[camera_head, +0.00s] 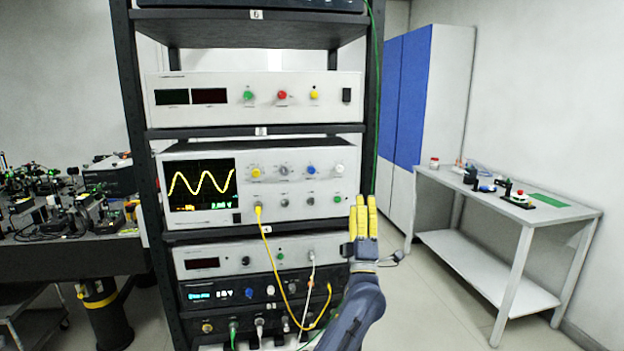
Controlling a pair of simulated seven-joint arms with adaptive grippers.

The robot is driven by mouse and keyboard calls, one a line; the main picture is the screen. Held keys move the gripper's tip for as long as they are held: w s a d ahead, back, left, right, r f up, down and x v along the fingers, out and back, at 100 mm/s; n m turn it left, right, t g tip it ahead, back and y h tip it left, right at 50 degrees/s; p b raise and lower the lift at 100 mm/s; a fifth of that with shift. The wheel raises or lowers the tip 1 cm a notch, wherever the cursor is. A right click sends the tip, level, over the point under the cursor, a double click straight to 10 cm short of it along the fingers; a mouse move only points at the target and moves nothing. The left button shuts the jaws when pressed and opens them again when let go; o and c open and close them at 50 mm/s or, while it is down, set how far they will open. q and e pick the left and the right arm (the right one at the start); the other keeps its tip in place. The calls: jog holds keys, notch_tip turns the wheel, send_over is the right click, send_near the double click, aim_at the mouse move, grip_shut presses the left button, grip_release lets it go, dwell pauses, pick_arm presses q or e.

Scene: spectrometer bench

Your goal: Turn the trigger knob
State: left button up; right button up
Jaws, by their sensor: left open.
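The oscilloscope (250,216) sits in the rack, its screen showing a yellow wave. Its upper row has a yellow knob (256,173), a grey knob (284,171), a blue knob (310,169) and a white knob (339,169). Smaller round fittings sit below them. The labels are too small to read, so I cannot tell which knob is the trigger knob. My left gripper (363,208), with yellow fingers pointing up, is open at the right edge of the rack, right of and below the knobs. No object shows in it. My right gripper is not in view.
A yellow cable (268,245) hangs from the oscilloscope's front. Other instruments fill the shelves above and below. The rack's right post (370,120) stands beside the panel. A white side table (480,215) stands at right, an optics bench (60,240) at left. Open floor lies between rack and table.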

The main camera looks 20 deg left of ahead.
pick_arm(q)
jog(key=s+a+r+n+g+y, duration=0.45)
jog(key=r+n+y, duration=0.2)
jog(key=n, duration=0.35)
jog(key=s+a+r+n+g+y, duration=0.3)
jog(key=s+r+n+g+y, duration=0.2)
jog(key=r+n, duration=0.45)
jog(key=n+g+h, duration=0.1)
jog(key=n+h, duration=0.4)
jog(key=h, duration=0.5)
send_near(312, 172)
jog(key=x, duration=1)
jog(key=shift+w, duration=0.15)
jog(key=shift+r, duration=0.1)
grip_shut()
